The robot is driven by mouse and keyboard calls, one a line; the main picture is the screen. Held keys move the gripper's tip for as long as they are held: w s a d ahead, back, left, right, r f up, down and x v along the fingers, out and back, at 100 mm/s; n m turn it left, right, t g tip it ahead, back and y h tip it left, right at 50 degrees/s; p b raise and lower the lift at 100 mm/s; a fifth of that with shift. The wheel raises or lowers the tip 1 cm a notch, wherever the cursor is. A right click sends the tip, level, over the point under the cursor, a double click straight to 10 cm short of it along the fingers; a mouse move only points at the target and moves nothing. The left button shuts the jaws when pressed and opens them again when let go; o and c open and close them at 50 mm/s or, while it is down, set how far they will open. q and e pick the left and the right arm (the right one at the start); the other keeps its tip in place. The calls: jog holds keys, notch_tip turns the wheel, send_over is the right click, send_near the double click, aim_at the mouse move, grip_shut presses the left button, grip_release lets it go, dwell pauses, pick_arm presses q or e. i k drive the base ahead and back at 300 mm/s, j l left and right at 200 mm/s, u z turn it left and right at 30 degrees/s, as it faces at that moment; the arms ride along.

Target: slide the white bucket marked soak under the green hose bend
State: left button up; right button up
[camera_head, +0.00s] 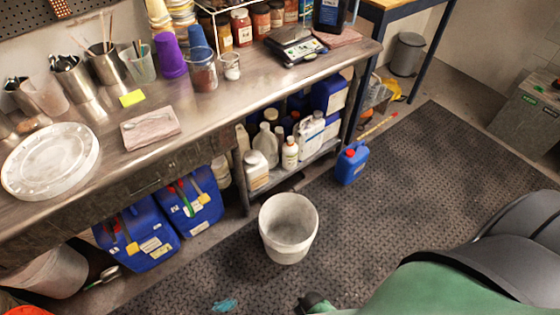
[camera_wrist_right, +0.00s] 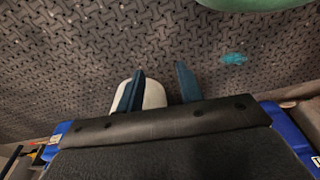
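The white bucket (camera_head: 288,228) stands upright on the dark floor mat in the head view, below the bench's front edge. It looks empty, and no soak mark is readable. In the right wrist view, my right gripper (camera_wrist_right: 160,82) has two dark blue fingers apart. A white rounded thing (camera_wrist_right: 153,94), probably the bucket, shows partly behind the left finger; contact cannot be told. A smooth green shape (camera_wrist_right: 250,3) crosses the top right corner there; I cannot tell whether it is the hose bend. My left gripper is out of view.
A small blue jug (camera_head: 351,163) stands on the mat right of the bucket. Blue canisters (camera_head: 143,238) and a shelf of bottles (camera_head: 265,146) are under the metal bench (camera_head: 200,112). A teal patch (camera_head: 224,305) lies on the mat. The mat's middle right is clear.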

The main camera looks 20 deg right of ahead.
aim_at(287, 231)
jog(key=k+l+z, duration=0.25)
jog(key=k, duration=0.2)
jog(key=k+l+z, duration=0.25)
jog(key=k, duration=0.2)
